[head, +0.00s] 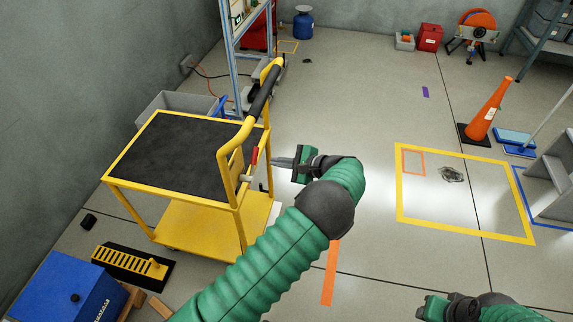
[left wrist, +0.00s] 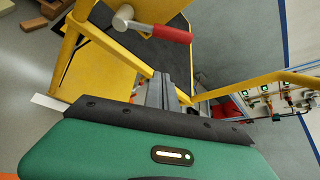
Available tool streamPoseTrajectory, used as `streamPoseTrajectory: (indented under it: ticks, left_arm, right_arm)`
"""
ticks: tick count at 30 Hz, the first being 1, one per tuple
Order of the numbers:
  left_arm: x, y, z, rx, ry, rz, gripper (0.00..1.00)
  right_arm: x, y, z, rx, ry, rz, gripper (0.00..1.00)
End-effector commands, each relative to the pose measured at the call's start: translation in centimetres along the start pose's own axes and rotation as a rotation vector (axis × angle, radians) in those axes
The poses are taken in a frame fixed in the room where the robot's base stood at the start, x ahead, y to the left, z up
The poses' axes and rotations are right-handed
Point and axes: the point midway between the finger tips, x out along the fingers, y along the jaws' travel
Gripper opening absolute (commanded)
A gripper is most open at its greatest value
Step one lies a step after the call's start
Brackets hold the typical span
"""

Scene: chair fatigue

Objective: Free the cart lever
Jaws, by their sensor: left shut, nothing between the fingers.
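The yellow cart (head: 185,225) with a black top stands at the left in the head view. Its lever has a red grip (head: 254,157) and sits on the near post below the push handle. In the left wrist view the red grip (left wrist: 170,34) sticks out from a round metal hub (left wrist: 123,18). My left gripper (head: 273,161) is shut and empty, its fingertips just right of the lever. The fingers (left wrist: 163,92) show below the red grip in the wrist view, apart from it. My right gripper (head: 428,307) is at the bottom edge, its fingers unclear.
A grey bin (head: 172,103) stands behind the cart. A blue box (head: 65,290) and a black-and-yellow ramp-like piece (head: 125,264) lie at the lower left. An orange cone (head: 487,108) stands at the right. The floor right of the cart is mostly clear.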

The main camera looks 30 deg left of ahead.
Motion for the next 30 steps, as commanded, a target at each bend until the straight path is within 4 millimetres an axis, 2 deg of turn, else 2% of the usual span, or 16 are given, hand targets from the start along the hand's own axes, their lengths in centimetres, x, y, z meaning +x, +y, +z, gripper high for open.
streamPoseTrajectory:
  ticks: [1, 5, 9, 13, 30]
  left_arm:
    - [1.3, 0.2, -0.1, -0.001, -0.002, 0.002, 0.0]
    - [4.2, 0.2, -0.1, -0.001, -0.002, 0.002, 0.0]
    - [3.2, 0.0, 2.2, -0.001, 0.002, -0.001, 0.0]
    - [2.8, 0.0, 3.4, -0.001, 0.001, -0.001, 0.0]
    - [2.6, -0.2, 3.8, 0.0, 0.0, -0.001, 0.0]
  right_arm:
    - [0.6, 0.0, 0.1, 0.0, 0.0, 0.0, 0.4]
    - [1.2, 0.0, 0.3, 0.0, 0.0, 0.0, 0.4]
    - [1.3, 0.0, 0.3, 0.0, 0.0, 0.0, 0.4]
    - [1.5, 0.0, 0.3, 0.0, 0.0, 0.0, 0.4]
    - [1.4, 0.0, 0.3, 0.0, 0.0, 0.0, 0.4]
